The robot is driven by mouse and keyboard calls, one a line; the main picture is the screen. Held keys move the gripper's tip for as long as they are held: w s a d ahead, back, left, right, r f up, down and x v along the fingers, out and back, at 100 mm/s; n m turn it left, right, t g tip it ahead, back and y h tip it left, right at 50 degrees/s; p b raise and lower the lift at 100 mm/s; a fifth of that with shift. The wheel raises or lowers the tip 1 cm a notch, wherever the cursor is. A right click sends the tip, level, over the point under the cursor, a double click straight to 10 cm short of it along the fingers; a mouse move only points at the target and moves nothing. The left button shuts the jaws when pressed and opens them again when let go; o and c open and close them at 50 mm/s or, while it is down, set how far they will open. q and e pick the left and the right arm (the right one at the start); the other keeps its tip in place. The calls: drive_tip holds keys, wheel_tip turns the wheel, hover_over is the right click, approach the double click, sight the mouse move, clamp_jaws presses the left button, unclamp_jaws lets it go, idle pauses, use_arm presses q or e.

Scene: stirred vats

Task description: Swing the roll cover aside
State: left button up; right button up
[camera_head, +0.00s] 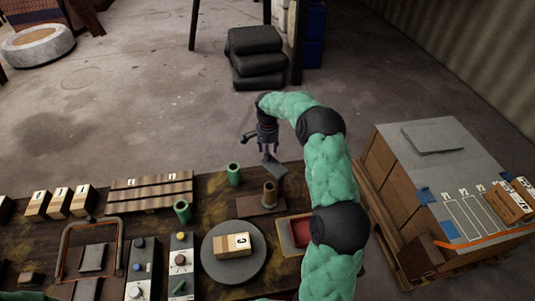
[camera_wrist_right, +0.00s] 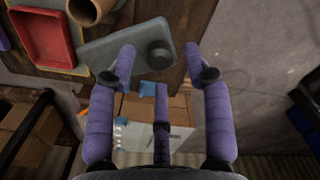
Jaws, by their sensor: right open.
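The roll cover appears to be a flat grey plate (camera_head: 275,166) by the brown upright roll (camera_head: 269,193) at the table's far edge. In the right wrist view the grey plate (camera_wrist_right: 105,50) has a round black knob (camera_wrist_right: 158,54) near one end. My right gripper (camera_head: 267,149) is above the plate, pointing down. In the wrist view its purple fingers (camera_wrist_right: 160,62) are spread open, one on each side of the knob; I cannot tell whether they touch it. The roll's open end (camera_wrist_right: 92,10) shows at the top left of that view. My left gripper is not in view.
Two green tubes (camera_head: 233,174) (camera_head: 182,211), a grey disc (camera_head: 221,272) bearing a box (camera_head: 232,245) and a red tray (camera_head: 300,232) are near the roll. Control boxes (camera_head: 140,265) stand left. A carton stack (camera_head: 392,175) stands right, beyond my arm.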

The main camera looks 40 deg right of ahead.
wheel_tip(320, 180, up, 10)
idle(0.4)
idle(0.4)
